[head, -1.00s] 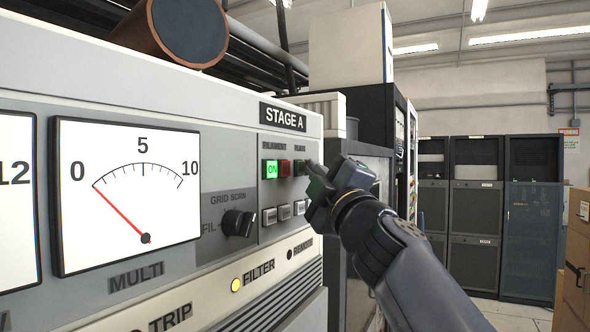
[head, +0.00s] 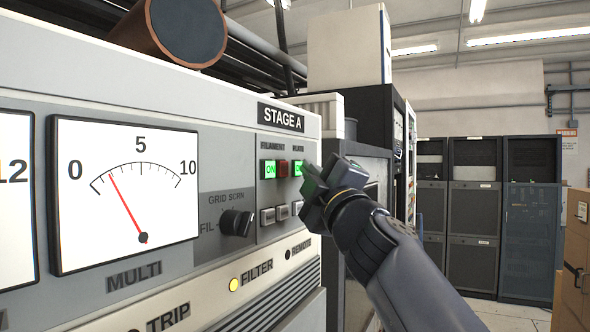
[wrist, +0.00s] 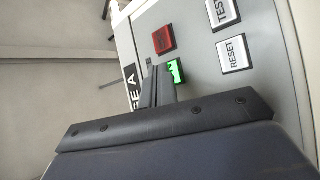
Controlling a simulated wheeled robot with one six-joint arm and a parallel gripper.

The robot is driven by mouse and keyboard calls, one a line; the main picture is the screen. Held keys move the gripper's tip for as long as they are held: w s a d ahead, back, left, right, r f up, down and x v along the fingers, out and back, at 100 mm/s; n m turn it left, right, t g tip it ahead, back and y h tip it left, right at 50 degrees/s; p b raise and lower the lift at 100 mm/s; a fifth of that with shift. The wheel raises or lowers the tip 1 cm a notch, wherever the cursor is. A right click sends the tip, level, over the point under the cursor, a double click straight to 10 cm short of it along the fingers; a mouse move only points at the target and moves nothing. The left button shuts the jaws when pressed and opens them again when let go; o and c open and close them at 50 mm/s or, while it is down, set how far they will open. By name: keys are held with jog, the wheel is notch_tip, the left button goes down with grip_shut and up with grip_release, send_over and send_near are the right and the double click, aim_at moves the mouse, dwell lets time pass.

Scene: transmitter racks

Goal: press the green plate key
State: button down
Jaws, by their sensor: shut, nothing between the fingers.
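The green plate key (head: 298,169) is lit on the STAGE A panel, under the PLATE label, partly hidden by my gripper (head: 310,178). In the wrist view the lit green key (wrist: 177,72) shows right beside the tips of my shut fingers (wrist: 160,72), which cover part of it. The fingers are at the key's face; I cannot tell for sure whether they touch it. Nothing is between them. A red key (wrist: 163,40) sits beside the green one in the wrist view; the head view does not show it clearly.
The lit green filament ON key (head: 269,169) and a dark red key (head: 283,168) sit left of the plate key. White TEST (wrist: 222,12) and RESET (wrist: 234,53) buttons are close by. A black knob (head: 236,223) sticks out lower left. The aisle at right is open.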

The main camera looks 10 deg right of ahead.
jog(key=shift+d, duration=0.1)
dwell(0.3)
jog(key=shift+s+d+p, duration=0.45)
jog(key=shift+d, duration=0.05)
jog(key=shift+s+d+p, duration=0.2)
jog(key=shift+s+d, duration=0.55)
jog(key=shift+d, duration=0.25)
jog(key=shift+s+d+p, duration=0.15)
jog(key=shift+s+d, duration=0.55)
jog(key=shift+d, duration=0.3)
jog(key=shift+w+a, duration=0.1)
jog(key=shift+s+d, duration=0.65)
jog(key=shift+d, duration=0.2)
jog(key=shift+s+d, duration=0.6)
jog(key=shift+d, duration=0.25)
jog(key=shift+w+a, duration=0.1)
jog(key=shift+a, duration=0.05)
